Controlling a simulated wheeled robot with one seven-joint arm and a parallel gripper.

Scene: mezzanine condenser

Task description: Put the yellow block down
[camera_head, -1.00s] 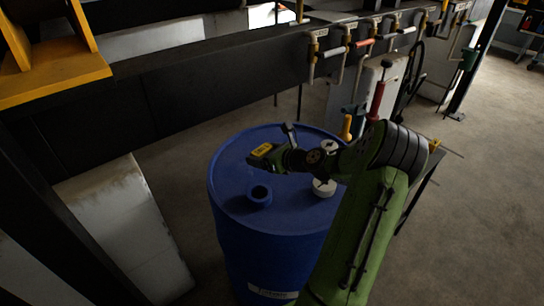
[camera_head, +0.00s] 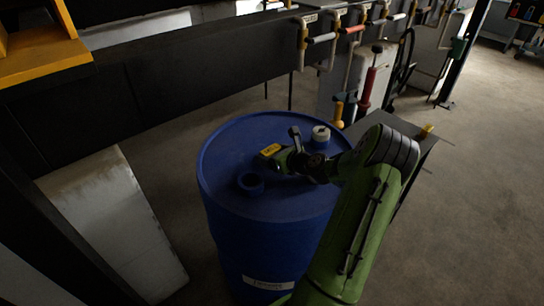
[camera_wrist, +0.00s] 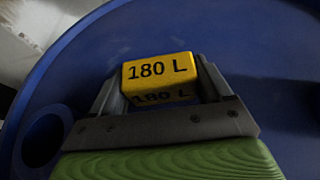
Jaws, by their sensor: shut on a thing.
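The yellow block (camera_head: 270,151) is marked "180 L" and is held over the top of a blue drum (camera_head: 222,155). In the wrist view the block (camera_wrist: 160,70) sits between the two fingers of my gripper (camera_wrist: 163,84), with a finger on each side. My gripper (camera_head: 277,152) is shut on it. The blue drum top also fills much of the wrist view (camera_wrist: 255,45). I cannot tell whether the block touches the drum top. Its underside is hidden.
A raised blue ring (camera_head: 250,183) stands on the drum top beside the block. A white-topped cap (camera_head: 321,134) stands on the drum behind my arm. A dark beam (camera_head: 180,80) runs behind the drum, with pipes and valves beyond. Bare drum top lies left of the block.

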